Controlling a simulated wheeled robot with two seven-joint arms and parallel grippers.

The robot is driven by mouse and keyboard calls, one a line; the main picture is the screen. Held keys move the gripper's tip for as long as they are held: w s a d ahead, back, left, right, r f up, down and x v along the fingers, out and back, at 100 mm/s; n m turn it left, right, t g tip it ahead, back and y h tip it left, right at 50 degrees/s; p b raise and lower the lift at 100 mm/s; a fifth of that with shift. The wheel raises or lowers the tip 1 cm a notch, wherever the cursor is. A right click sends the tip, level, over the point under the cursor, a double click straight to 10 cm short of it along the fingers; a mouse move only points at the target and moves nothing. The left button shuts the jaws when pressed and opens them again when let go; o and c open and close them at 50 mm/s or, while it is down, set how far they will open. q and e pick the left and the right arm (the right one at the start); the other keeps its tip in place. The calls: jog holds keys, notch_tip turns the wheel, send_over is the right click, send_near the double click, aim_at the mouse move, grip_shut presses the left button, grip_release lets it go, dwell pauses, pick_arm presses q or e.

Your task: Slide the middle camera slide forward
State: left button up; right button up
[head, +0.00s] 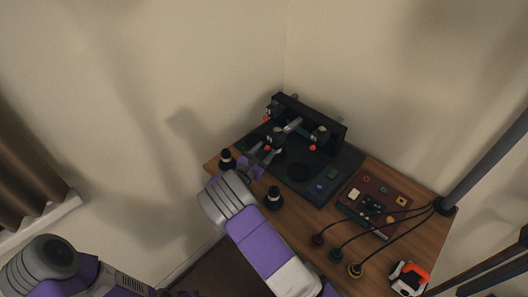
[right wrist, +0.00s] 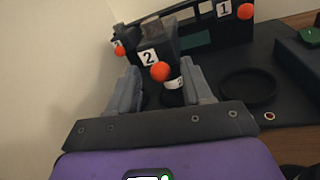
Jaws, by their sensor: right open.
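The middle camera slide (head: 279,135) carries a "2" label and an orange ball knob, and projects from the black rack (head: 330,127). It also shows in the right wrist view (right wrist: 157,40), with its knob (right wrist: 160,72) between my fingers. My right gripper (head: 263,154) is at the knob end of this slide. In the right wrist view my right gripper (right wrist: 161,82) is open, one finger on each side of the slide's lower part; I cannot tell whether either touches. A second "2" label (right wrist: 180,83) sits below the knob. My left gripper is out of view.
The slide labelled 1 (right wrist: 224,10) is to the right, and another orange knob (right wrist: 120,50) is to the left. A black ring (right wrist: 248,84) lies on the dark mat. Dark lens-like pieces (head: 273,199) stand near the table edge. A red-brown board (head: 371,205) with cables lies right.

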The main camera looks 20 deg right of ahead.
jog(key=v, duration=0.7)
jog(key=shift+a+p, duration=0.25)
jog(key=shift+p, duration=0.2)
jog(key=shift+s, duration=0.1)
